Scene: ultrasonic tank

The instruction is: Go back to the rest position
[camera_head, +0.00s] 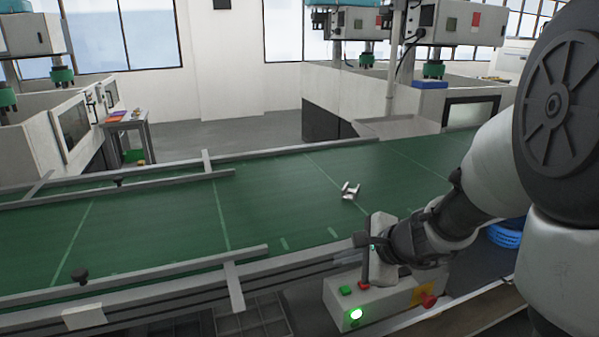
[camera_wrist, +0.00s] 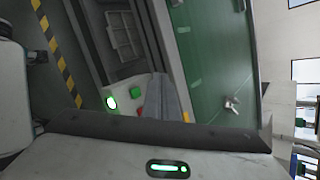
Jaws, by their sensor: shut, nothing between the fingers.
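My gripper (camera_head: 364,272) is at the end of my arm, at the near edge of the green conveyor and just above the control box. It looks shut and empty. In the wrist view the same metal part (camera_wrist: 232,102) lies on the belt (camera_wrist: 210,50) at the right.
The control box (camera_head: 385,295) has a lit green button, green and red buttons and a red knob. Metal rails (camera_head: 130,277) edge the conveyor. Machines (camera_head: 400,95) stand behind it. A blue basket (camera_head: 506,235) is partly hidden by my arm. Most of the belt is clear.

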